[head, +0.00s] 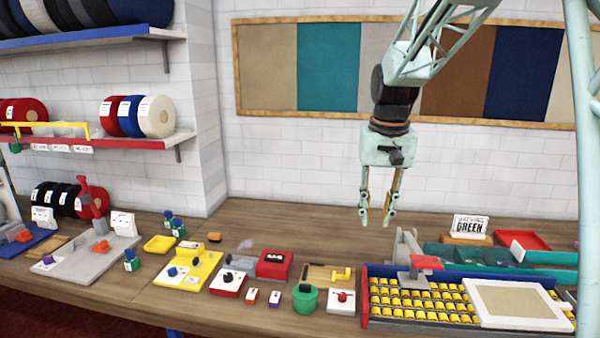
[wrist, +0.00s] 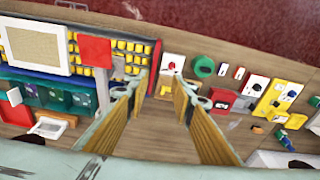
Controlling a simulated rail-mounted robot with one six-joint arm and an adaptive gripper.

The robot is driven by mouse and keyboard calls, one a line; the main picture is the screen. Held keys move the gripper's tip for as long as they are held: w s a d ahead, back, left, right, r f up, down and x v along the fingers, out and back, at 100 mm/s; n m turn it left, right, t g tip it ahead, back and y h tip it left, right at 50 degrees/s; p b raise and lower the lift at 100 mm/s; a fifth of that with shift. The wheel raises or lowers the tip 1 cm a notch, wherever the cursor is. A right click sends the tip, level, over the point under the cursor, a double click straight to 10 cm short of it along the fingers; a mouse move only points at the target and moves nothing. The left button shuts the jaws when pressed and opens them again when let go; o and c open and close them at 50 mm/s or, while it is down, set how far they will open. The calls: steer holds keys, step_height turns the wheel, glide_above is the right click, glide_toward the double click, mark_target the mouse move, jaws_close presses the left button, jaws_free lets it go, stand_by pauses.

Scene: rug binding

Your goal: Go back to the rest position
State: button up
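My gripper (head: 376,222) hangs pointing down above the back part of the wooden workbench (head: 310,230), in front of the white brick wall. Its two fingers are apart, with nothing between them. In the wrist view my gripper (wrist: 165,82) also shows spread fingers, with bare bench top between them. It touches no object that I can see.
Below and right stand a blue-and-red tray (head: 420,312) of yellow pieces and a grey lever device (head: 412,258). Several small fixtures, including a red box (head: 273,264) and green round pot (head: 304,300), lie left.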

steer(key=s+d+r+t+b, duration=0.1)
steer(key=s+r+b, duration=0.15)
steer(key=s, duration=1.45)
steer(key=s+r+t+b, duration=0.1)
steer(key=s+r, duration=0.2)
steer(key=s, duration=1.4)
steer(key=s+f+n+b, duration=0.1)
steer(key=s+f, duration=0.3)
steer(key=s, duration=0.7)
steer(key=shift+s+t, duration=0.3)
steer(key=shift+s, duration=0.05)
